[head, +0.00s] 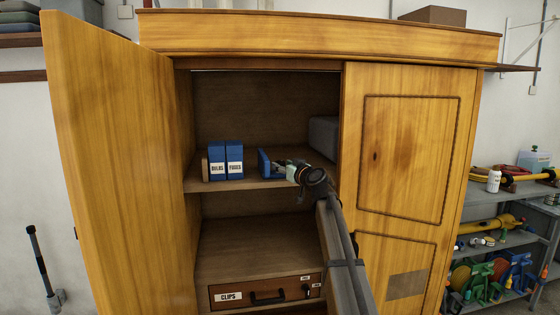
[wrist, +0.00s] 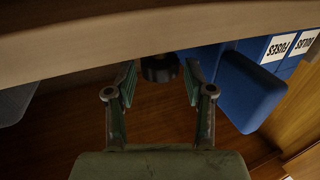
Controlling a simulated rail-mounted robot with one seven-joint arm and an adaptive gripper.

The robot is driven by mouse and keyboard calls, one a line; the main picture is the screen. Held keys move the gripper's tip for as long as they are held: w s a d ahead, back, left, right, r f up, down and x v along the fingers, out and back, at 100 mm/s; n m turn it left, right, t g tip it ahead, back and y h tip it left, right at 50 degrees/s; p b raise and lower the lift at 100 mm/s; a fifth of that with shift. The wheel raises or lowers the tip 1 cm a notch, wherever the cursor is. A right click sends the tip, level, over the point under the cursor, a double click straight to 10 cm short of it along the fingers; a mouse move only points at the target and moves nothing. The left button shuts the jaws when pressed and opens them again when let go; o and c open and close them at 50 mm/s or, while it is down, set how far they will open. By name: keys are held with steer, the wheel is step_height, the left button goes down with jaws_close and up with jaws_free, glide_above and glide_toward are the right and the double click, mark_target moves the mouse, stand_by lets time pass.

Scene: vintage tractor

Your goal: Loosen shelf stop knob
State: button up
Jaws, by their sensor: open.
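The wrist view is upside down, as the box labels show. A dark round knob (wrist: 160,68) sits against the shelf board (wrist: 120,35), its far side partly hidden by the board. My gripper (wrist: 160,78) is open, with one finger on each side of the knob and a visible gap to each. In the head view my gripper (head: 281,168) reaches into the cupboard just above the middle shelf (head: 245,184), beside a blue upright piece (head: 265,163). I cannot make out the knob in the head view.
Blue boxes labelled BULBS (head: 217,161) and FUSES (head: 234,160) stand on the shelf left of my gripper. A grey rounded object (head: 323,135) is at the right. The left door (head: 120,150) is open; the right door (head: 410,150) is shut. A CLIPS drawer (head: 265,293) is below.

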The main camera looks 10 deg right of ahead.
steer(key=shift+p+x, duration=0.35)
steer(key=shift+x, duration=1.1)
steer(key=c, duration=0.9)
steer(key=y+b, duration=0.1)
steer(key=b, duration=0.2)
steer(key=shift+w+f, duration=0.1)
steer(key=shift+f, duration=0.15)
